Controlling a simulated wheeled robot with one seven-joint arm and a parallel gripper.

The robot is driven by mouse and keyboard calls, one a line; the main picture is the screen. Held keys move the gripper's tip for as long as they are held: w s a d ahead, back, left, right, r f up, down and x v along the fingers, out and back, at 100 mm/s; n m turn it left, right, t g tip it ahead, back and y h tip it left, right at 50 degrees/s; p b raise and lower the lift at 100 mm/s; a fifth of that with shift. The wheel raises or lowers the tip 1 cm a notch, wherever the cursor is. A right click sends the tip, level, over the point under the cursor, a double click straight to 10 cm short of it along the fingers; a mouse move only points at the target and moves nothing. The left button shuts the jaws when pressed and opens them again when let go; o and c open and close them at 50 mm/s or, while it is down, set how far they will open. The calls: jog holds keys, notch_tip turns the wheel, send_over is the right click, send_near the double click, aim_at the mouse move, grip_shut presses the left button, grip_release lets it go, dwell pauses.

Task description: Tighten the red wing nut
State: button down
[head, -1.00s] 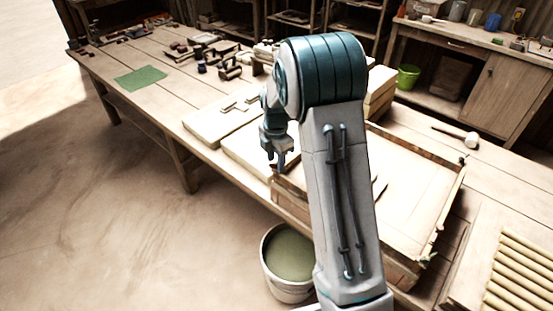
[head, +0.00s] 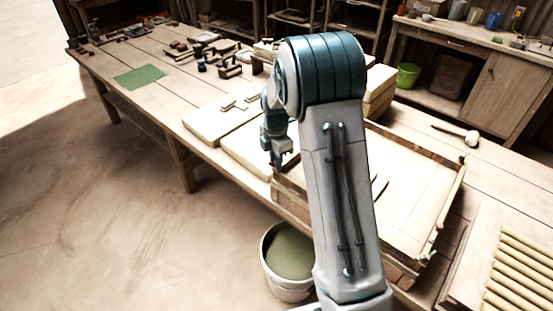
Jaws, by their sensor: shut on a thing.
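My gripper (head: 277,163) points down at the far left corner of a wooden press frame (head: 290,200), left of my upright arm link. Its fingers are closed together at that corner, on a small thing they cover, where the red wing nut would sit. The nut's red colour and wings cannot be made out at this size. The frame is a shallow wooden box with a pale board (head: 415,190) inside. My arm link hides part of its near and left side.
Pale slabs (head: 215,120) lie left of the frame. A bucket of greenish liquid (head: 290,254) stands on the floor below. A mallet (head: 470,138) lies at the right, near a ribbed rack (head: 520,270). A green cloth (head: 140,77) and small tools lie farther off.

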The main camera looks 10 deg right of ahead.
jog(key=m+b, duration=0.1)
jog(key=m, duration=0.3)
jog(key=m+b, duration=0.1)
jog(key=m, duration=0.2)
jog(key=shift+m, duration=0.3)
jog(key=m, duration=0.4)
jog(key=shift+r+b, duration=0.1)
jog(key=shift+b, duration=0.3)
jog(key=shift+m, duration=1.5)
jog(key=shift+w+r, duration=0.1)
jog(key=c, duration=1.5)
grip_release()
jog(key=shift+c, duration=0.2)
jog(key=shift+o, duration=0.9)
